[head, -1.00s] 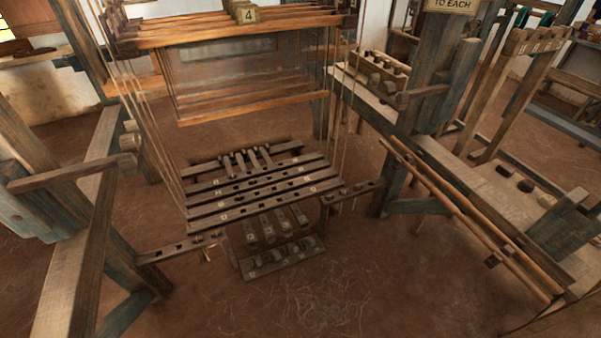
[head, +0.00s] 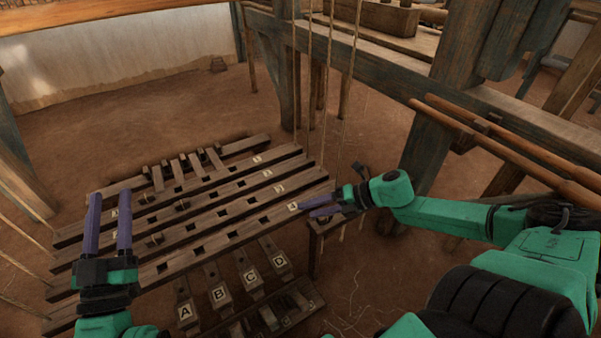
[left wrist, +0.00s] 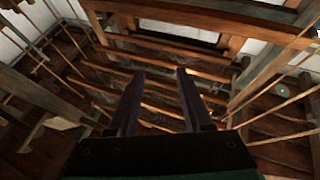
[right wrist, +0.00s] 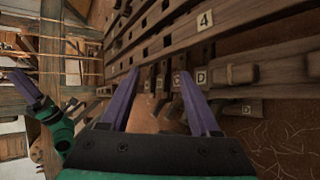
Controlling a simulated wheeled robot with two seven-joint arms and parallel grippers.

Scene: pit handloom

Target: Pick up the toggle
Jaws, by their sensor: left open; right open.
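My left gripper (head: 109,195) is open and empty over the left end of the slotted wooden bars (head: 225,208). My right gripper (head: 308,207) is near the bars' right end; its open, empty fingers show in the right wrist view (right wrist: 157,71). I cannot tell which small piece is the toggle. The left wrist view shows the open fingers (left wrist: 160,73) with dark beams and cords beyond, and no clear toggle.
Lettered blocks, such as A (head: 185,312) and D (head: 279,261), lie in front of the bars, with a dark rack (head: 300,298) nearer. Cords (head: 330,80) hang at the right. Earth floor is open behind the bars.

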